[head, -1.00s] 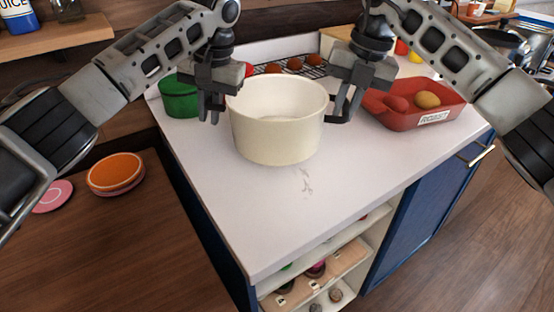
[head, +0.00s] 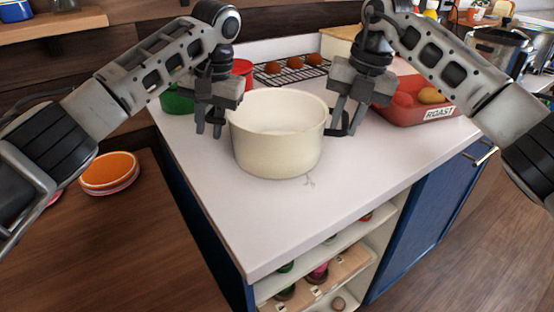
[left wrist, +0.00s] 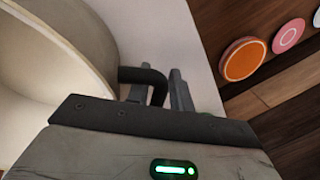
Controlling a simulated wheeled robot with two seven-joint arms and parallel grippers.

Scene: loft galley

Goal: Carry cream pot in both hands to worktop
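The cream pot (head: 277,140) is upright and empty over the white worktop (head: 290,225); I cannot tell whether its base touches it. My left gripper (head: 210,130) is at the pot's left side. In the left wrist view its fingers (left wrist: 160,92) stand on both sides of the dark handle (left wrist: 140,75) and look closed on it. My right gripper (head: 346,122) is at the pot's right side, its fingers around the dark right handle, partly hidden by them.
A red roasting pan (head: 440,113) stands to the right, a green container (head: 176,100) and a red one (head: 243,68) behind left. A rack (head: 290,68) with round items is at the back. The front of the worktop is clear.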

